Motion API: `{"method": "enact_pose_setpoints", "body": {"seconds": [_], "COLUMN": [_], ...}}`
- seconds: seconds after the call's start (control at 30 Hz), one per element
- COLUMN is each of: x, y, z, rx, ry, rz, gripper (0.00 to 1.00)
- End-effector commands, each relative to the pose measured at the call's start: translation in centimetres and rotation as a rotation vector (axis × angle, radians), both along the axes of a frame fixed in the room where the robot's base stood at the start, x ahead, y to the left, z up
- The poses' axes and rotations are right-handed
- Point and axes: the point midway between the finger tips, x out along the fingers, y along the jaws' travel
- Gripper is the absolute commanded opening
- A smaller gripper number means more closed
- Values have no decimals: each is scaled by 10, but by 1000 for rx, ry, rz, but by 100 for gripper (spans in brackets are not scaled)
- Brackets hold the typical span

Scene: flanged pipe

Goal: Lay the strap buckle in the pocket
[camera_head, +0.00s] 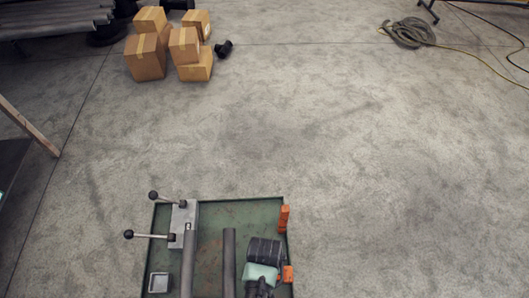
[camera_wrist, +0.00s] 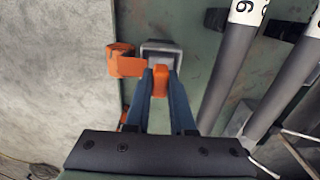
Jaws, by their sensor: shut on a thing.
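My gripper (camera_wrist: 161,88) has its two dark blue fingers shut on a small orange piece, which I take to be the strap buckle (camera_wrist: 161,82). In the wrist view the buckle shows between the fingertips, at the lower edge of a grey square open holder, likely the pocket (camera_wrist: 148,46). I cannot tell whether the buckle touches the pocket or is above it. An orange bracket (camera_wrist: 124,64) is just left of the pocket. In the head view my arm hides the fingertips and the buckle.
Pipes (camera_wrist: 228,70) lie to the right on the green tabletop (camera_head: 262,208); one also shows in the head view (camera_head: 229,262). A clamp with ball-ended levers (camera_head: 184,215), a small grey tray (camera_head: 158,283) and an upright orange piece (camera_head: 284,218) are on it. Boxes (camera_head: 146,58) stand far off.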

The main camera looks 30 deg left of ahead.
Motion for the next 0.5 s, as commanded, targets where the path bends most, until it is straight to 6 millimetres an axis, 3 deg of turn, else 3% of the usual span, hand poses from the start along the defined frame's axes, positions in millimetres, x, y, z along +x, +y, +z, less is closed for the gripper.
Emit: {"method": "enact_pose_setpoints", "body": {"seconds": [0.03, 0.07, 0.23, 0.5], "x": [1, 0, 0, 0], "y": [0, 0, 0, 0], "z": [-1, -1, -1, -1], "rx": [1, 1, 0, -1], "ry": [-1, -1, 0, 1], "rz": [0, 0, 0, 0], "gripper": [0, 26, 56, 57]}}
